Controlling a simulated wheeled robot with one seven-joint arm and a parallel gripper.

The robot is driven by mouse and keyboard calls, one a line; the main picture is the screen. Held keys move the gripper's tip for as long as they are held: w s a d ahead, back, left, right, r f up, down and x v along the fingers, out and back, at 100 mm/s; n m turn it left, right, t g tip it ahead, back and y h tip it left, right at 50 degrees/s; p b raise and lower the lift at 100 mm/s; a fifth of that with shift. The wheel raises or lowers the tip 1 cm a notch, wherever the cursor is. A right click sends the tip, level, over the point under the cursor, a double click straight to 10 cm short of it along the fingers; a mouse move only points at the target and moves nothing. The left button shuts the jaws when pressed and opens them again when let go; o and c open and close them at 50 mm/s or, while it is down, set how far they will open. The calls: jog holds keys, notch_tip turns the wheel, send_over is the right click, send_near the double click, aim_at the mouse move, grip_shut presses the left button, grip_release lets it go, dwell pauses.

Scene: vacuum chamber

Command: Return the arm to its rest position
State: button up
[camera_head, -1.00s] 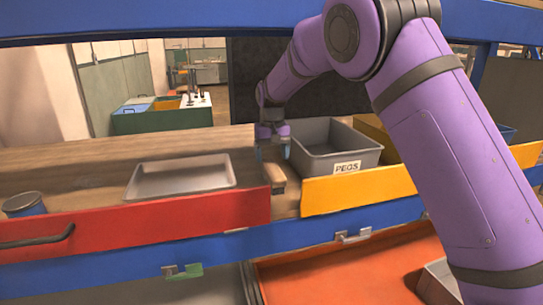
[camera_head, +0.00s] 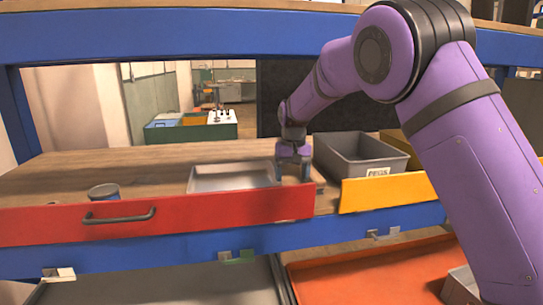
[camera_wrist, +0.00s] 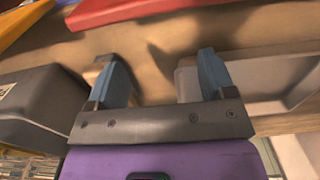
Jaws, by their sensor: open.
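My arm is purple and reaches over the shelf from the right in the head view. My gripper (camera_head: 293,172) points down in front of the right end of a shallow grey tray (camera_head: 205,186). In the wrist view my gripper (camera_wrist: 157,70) shows two blue-grey fingers spread apart, with bare wood between them and nothing held. The tray (camera_wrist: 268,106) is beside the right finger there, and a grey bin (camera_wrist: 38,112) is to the left. I cannot tell the exact height of the fingertips above the shelf.
The grey bin labelled PEGS (camera_head: 362,157) stands right of my gripper. A red front panel (camera_head: 190,212) and a yellow one (camera_head: 400,190) line the shelf edge. A blue beam (camera_head: 180,35) crosses above. A small can (camera_head: 104,192) stands at left, with bare wood behind it.

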jog(key=s+d+r+m+t+y, duration=0.1)
jog(key=s+d+r+t, duration=0.1)
jog(key=s+d+r, duration=1.55)
jog(key=s+d+f+t, duration=0.1)
jog(key=s+d+f, duration=0.1)
jog(key=s, duration=1.1)
jog(key=s+d+f+m+t+h, duration=0.1)
jog(key=s+d, duration=0.4)
jog(key=s, duration=0.8)
jog(key=shift+f+t, duration=0.6)
jog(key=shift+o, duration=0.5)
